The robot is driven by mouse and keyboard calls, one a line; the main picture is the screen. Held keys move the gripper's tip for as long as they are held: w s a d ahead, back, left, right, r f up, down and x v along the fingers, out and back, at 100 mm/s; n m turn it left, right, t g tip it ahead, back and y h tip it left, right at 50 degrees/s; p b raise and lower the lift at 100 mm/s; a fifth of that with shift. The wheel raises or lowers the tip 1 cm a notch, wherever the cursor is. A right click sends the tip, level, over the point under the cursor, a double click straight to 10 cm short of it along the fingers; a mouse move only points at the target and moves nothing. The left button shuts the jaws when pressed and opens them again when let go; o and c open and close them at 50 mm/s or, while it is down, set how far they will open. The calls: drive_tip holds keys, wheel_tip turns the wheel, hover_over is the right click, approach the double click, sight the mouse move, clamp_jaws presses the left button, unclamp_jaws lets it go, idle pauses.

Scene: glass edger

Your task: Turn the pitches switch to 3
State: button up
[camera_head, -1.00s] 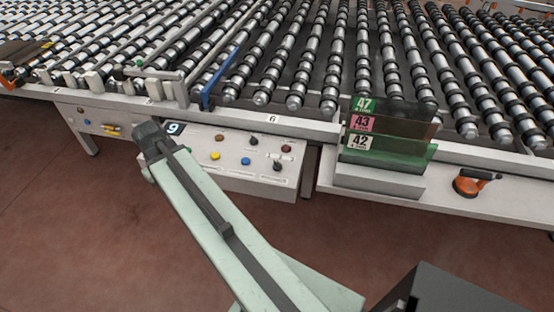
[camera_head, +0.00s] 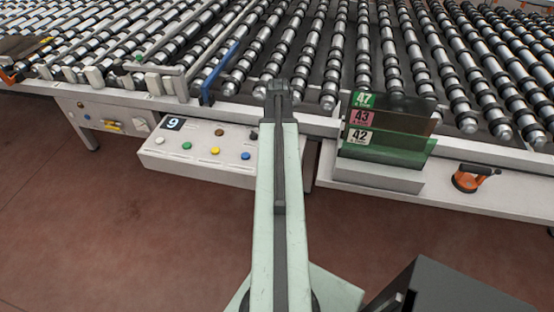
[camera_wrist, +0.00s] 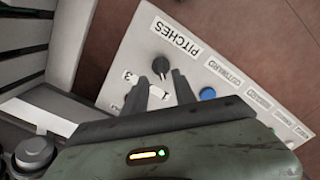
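The pitches switch (camera_wrist: 160,66) is a black rotary knob on a white control panel (camera_wrist: 135,45), beside the printed label PITCHES (camera_wrist: 172,42). Small white number marks are near the knob; I cannot read its setting surely. My gripper (camera_wrist: 160,90) has two dark fingers spread apart, with nothing between them. The knob shows just beyond the fingertips, roughly centred on the gap; I cannot tell the remaining distance. In the head view, my arm covers the right part of the panel (camera_head: 165,158), and the gripper's fingers are hidden.
A blue button (camera_wrist: 208,94) is right of the fingers in the wrist view. Green (camera_head: 187,146) and yellow (camera_head: 215,150) buttons are on the panel. The roller table (camera_head: 330,60) rises behind. A glass rack (camera_head: 380,180) and an orange suction cup (camera_head: 470,178) are to the right.

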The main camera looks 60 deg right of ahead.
wheel_tip(320, 180, down, 6)
drive_tip(key=b, duration=0.4)
drive_tip(key=shift+r, duration=0.25)
